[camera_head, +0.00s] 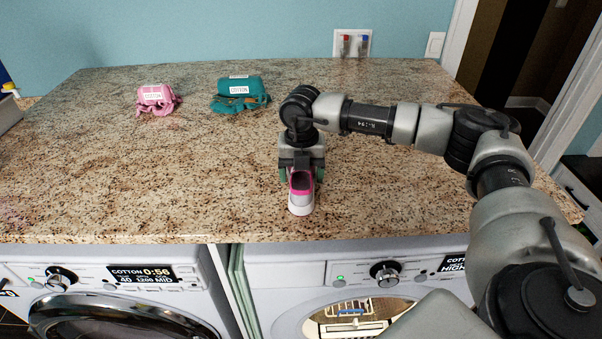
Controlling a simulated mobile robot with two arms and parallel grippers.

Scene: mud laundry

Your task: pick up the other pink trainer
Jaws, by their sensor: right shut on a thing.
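One pink and white trainer (301,195) is at the front middle of the granite counter, its toe pointing towards me. My right gripper (301,175) is above it and shut on it, one finger on each side. The trainer is at or just above the counter top; I cannot tell whether it touches. The gripper hides its rear part. No second pink trainer shows. My left gripper is not in view.
The granite counter (150,190) is mostly clear. A pink bundle (157,99) and a teal bundle (240,94), both labelled COTTON, lie towards the back. A washing machine (110,295) and another front-loading machine (350,290) stand below the counter's front edge.

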